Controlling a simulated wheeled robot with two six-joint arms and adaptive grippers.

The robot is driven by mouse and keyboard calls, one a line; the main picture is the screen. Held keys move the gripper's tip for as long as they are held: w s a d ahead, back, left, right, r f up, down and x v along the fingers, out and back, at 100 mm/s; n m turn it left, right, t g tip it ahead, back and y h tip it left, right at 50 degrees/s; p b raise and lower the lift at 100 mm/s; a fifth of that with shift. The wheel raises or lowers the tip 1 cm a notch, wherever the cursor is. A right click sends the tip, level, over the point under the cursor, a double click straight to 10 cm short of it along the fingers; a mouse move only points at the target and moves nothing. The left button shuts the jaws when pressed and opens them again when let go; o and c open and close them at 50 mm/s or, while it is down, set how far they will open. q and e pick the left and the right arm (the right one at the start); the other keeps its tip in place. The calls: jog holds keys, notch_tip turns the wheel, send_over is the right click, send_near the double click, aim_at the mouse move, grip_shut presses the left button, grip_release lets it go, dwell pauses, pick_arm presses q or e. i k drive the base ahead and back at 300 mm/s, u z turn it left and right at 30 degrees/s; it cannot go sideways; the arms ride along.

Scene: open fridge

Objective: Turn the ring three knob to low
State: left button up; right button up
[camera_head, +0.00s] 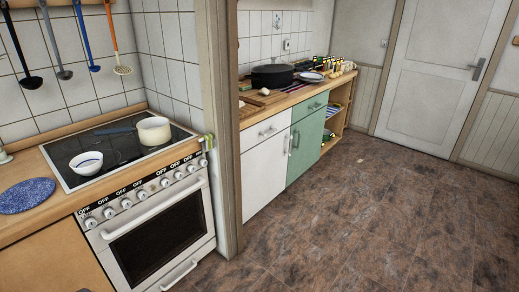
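A white stove (160,238) stands at the left with a row of several round knobs (126,203) along its front panel. Several "OFF" labels show above the knobs. I cannot tell which knob belongs to ring three. The black cooktop (70,148) carries a cream pot (154,132) with a dark handle toward the back right. A white bowl (86,162) with a dark band sits at the front left of the cooktop. The oven door is shut. Neither of my grippers is in view.
A blue speckled round mat (25,196) lies on the wooden counter left of the stove. Utensils hang on the tiled wall. A wall post (222,120) stands right of the stove. Beyond it are a counter with a black pot (272,76) and cabinets.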

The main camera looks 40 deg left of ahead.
aim_at(190, 168)
jog(key=z, duration=0.15)
jog(key=i, duration=1.75)
jog(key=u, duration=0.05)
